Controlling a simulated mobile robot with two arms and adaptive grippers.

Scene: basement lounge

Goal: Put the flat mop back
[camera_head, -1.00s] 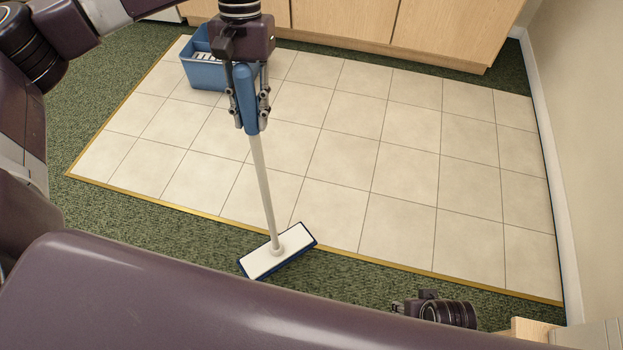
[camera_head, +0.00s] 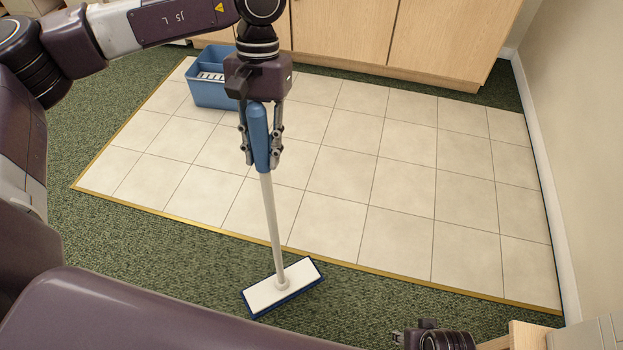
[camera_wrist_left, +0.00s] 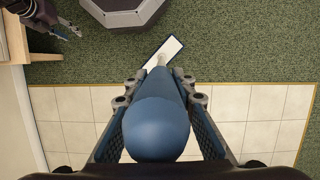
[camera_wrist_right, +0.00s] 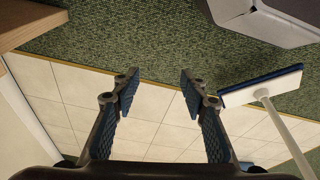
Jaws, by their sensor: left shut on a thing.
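The flat mop has a white pole (camera_head: 272,225), a blue handle grip and a white head with a blue edge (camera_head: 282,288). My left gripper (camera_head: 261,150) is shut on the blue handle, and the mop hangs nearly upright with its head over the green carpet near the tile edge. Whether the head touches the carpet I cannot tell. In the left wrist view the blue handle (camera_wrist_left: 157,125) sits between the fingers. My right gripper (camera_wrist_right: 160,85) is open and empty in the right wrist view, with the mop head (camera_wrist_right: 262,86) to its right.
A blue divided bucket (camera_head: 212,92) stands on the tiled floor (camera_head: 400,190) near the wooden cabinets (camera_head: 395,40). A wooden piece of furniture (camera_head: 528,335) is at the lower right by the wall (camera_head: 585,160). The tiles in the middle are clear.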

